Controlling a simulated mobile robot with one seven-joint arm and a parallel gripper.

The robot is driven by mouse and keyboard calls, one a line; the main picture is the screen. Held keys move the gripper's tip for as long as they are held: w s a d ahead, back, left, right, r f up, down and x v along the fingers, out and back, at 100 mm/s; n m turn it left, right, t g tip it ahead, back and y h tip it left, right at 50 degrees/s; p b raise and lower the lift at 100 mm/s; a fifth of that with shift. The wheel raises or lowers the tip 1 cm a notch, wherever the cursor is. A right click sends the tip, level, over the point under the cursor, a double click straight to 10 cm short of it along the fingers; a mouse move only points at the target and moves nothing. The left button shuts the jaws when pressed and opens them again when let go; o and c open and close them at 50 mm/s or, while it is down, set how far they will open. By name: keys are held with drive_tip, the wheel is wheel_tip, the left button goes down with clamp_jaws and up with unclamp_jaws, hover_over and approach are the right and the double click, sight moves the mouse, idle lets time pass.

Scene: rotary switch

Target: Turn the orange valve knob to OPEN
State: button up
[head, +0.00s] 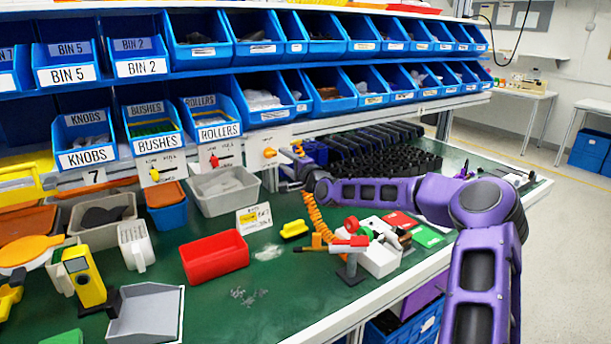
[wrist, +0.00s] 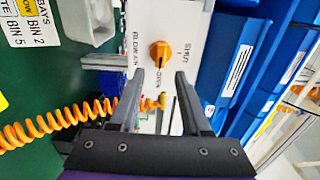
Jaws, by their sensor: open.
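The orange valve knob (wrist: 160,51) sits on a white panel (wrist: 197,22) in the wrist view. A dark line on the knob appears to point down the picture toward the OPEN label; SHUT is printed to its right. In the head view the knob (head: 269,153) shows on its panel at the back of the bench, left of my gripper. My gripper (wrist: 160,74) is open and empty, its fingertips just below the knob in the wrist picture, one to each side. The fingers appear apart from the knob; the exact gap is unclear.
An orange coiled hose (wrist: 55,130) runs close to the fingers in the wrist view. Blue bins (head: 257,94) line the racks above and beside the panel. A grey bin (head: 223,190) and a red bin (head: 214,257) stand on the green bench. Dark racks (head: 385,150) stand behind my arm.

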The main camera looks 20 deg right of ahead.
drive_tip(key=v, duration=1.2)
drive_tip(key=shift+s, duration=0.35)
